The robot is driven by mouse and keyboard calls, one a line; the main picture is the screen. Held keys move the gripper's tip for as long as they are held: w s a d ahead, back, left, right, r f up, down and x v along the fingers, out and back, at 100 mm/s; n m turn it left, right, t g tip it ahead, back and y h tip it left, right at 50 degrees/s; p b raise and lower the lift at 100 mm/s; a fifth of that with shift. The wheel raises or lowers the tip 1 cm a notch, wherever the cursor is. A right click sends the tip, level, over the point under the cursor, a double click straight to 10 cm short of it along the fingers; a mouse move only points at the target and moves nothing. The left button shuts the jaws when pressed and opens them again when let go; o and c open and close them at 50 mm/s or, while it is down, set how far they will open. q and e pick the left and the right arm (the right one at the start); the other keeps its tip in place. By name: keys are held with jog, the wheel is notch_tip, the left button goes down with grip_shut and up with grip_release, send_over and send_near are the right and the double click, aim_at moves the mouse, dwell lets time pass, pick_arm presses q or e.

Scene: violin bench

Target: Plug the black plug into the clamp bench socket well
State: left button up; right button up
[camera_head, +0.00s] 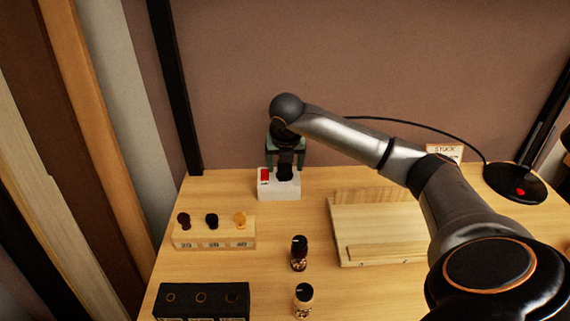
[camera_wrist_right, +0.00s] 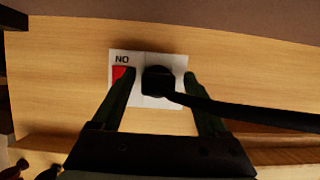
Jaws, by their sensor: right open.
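The clamp bench socket is a white block (camera_head: 279,188) with a red switch, at the back of the bench; it also shows in the right wrist view (camera_wrist_right: 179,63). The black plug (camera_head: 284,173) stands at the block's right part, upright as far as I can see. In the right wrist view the plug (camera_wrist_right: 156,82) is over the block's face, with its black cable leading right. How deep it sits is hidden. My right gripper (camera_head: 285,163) points down above the block. Its green fingers (camera_wrist_right: 158,77) are open, one either side of the plug, with visible gaps. My left gripper is not in view.
A black lamp base (camera_head: 516,184) stands at right, with a cable running behind my arm. A wooden board (camera_head: 375,222) lies right of centre. Two small bottles (camera_head: 299,254) (camera_head: 304,300), a knob rack (camera_head: 215,238) and a black holder (camera_head: 203,299) stand in front.

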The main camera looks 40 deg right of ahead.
jog(key=shift+a, duration=0.1)
jog(key=shift+a+r, duration=0.15)
jog(key=shift+r, duration=0.35)
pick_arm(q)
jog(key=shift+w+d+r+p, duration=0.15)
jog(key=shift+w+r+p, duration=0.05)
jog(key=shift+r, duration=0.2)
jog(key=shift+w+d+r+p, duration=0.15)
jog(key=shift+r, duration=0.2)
pick_arm(e)
jog(key=v, duration=1.1)
jog(key=shift+s+r, duration=0.2)
jog(key=shift+s, duration=0.1)
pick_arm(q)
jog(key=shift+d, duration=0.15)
